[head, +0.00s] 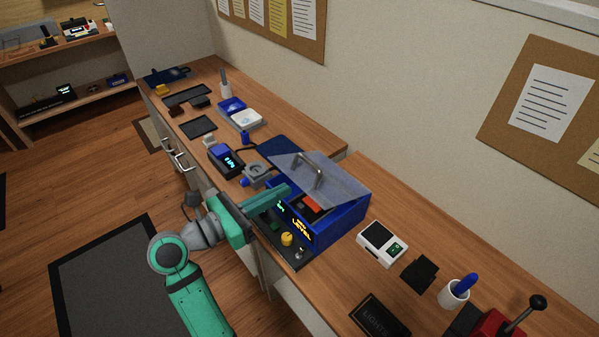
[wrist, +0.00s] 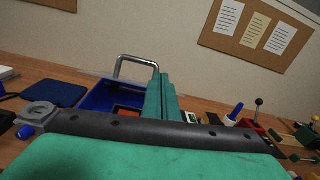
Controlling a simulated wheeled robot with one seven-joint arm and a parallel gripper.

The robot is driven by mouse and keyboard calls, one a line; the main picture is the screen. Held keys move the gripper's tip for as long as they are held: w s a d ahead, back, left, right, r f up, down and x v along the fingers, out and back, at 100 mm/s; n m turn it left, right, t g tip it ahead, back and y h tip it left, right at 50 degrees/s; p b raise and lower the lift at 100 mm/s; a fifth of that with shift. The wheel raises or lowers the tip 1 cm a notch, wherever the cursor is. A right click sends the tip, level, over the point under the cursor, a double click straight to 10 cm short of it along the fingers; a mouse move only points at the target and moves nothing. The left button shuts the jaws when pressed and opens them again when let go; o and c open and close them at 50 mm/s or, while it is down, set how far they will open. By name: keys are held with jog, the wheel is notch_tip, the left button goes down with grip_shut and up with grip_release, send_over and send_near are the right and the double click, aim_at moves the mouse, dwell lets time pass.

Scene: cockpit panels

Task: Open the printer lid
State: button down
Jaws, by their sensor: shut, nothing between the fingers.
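The printer (head: 338,231) is a blue box on the wooden counter, with a lit front panel and a yellow knob in the head view. Its grey see-through lid (head: 340,182) is tilted up, partly raised, with a metal handle (head: 318,166) on top. An orange-red part (head: 311,204) shows inside. My green gripper (head: 286,190) is shut and empty at the printer's front left, by the lid's lower edge; I cannot tell if it touches. In the wrist view the fingers (wrist: 160,97) stand in front of the blue box (wrist: 103,96), and the handle (wrist: 137,62) rises behind them.
Left of the printer are a grey device (head: 256,172) and a blue terminal (head: 225,158). To the right are a white device (head: 381,242), a cup with a blue pen (head: 453,295) and a red lever box (head: 495,323). A wall rises behind the counter.

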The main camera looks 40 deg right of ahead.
aim_at(298, 182)
jog(key=w+d, duration=0.1)
jog(key=d, duration=0.1)
jog(key=w+d+f+y, duration=0.1)
jog(key=d, duration=0.2)
jog(key=w+d+m+y, duration=0.1)
jog(key=w+d, duration=0.1)
jog(key=d, duration=0.1)
jog(key=shift+f, duration=0.3)
jog(key=shift+s+d, duration=0.1)
jog(key=shift+d, duration=0.3)
jog(key=shift+a, duration=0.1)
